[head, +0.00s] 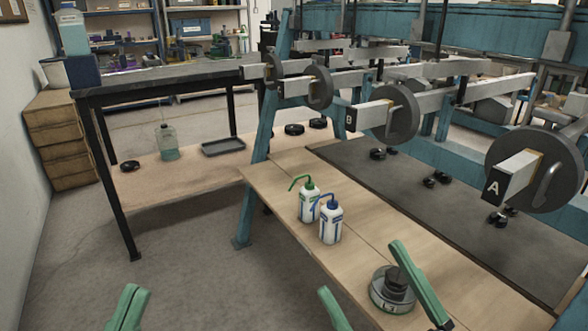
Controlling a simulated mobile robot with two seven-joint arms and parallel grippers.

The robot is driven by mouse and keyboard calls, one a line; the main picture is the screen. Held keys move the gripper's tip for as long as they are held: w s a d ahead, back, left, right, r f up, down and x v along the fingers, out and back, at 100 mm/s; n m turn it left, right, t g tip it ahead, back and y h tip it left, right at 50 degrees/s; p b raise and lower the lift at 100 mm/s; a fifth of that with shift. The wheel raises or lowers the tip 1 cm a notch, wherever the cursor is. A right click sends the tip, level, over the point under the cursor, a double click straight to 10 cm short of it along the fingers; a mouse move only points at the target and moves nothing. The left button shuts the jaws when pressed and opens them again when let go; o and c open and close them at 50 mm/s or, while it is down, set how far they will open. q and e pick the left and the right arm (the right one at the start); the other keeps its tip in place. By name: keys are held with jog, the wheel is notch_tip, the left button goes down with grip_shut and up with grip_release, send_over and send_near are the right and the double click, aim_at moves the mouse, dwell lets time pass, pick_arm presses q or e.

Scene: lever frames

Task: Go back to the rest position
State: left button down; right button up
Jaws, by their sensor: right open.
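My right gripper (360,267) is open at the bottom right, with its two green fingers well apart. I cannot tell whether the finger touches the weight. Nothing shows held between the fingers. Of my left gripper (128,306), only a green finger part shows at the bottom left edge, over the floor; the rest is out of frame.
Two wash bottles, one green-topped (307,203) and one blue-topped (331,223), stand on the wooden bench (275,185). Lever beams with round weights, one marked A (494,188), project over the dark mat (400,185). A dark-topped table (150,80) stands left. Floor (190,250) is clear between.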

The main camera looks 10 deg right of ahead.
pick_arm(q)
jog(key=w+a+f+n+g+y+p, duration=0.3)
jog(key=w+f+n+g+y+p, duration=0.5)
jog(key=p, duration=1)
pick_arm(e)
jog(key=w+d+f+m+g+h, duration=0.3)
jog(key=w+f+m+g+h, duration=0.3)
jog(key=h, duration=0.4)
pick_arm(q)
jog(key=s+a+f+n+g+y+p, duration=0.1)
jog(key=s+f+g+y+p, duration=0.3)
jog(key=s+p, duration=0.6)
notch_tip(320, 180, down, 2)
jog(key=p, duration=0.3)
jog(key=shift+a, duration=0.25)
pick_arm(e)
jog(key=s+d+f+m+g+h, duration=0.1)
jog(key=s+f+m+g+h, duration=0.1)
jog(key=s+f+g, duration=0.4)
notch_tip(320, 180, down, 2)
jog(key=shift+s+d+f+m, duration=0.15)
jog(key=shift+s+d+m, duration=0.1)
jog(key=shift+s+m, duration=0.6)
pick_arm(q)
jog(key=shift+f, duration=0.1)
pick_arm(e)
jog(key=shift+s, duration=0.15)
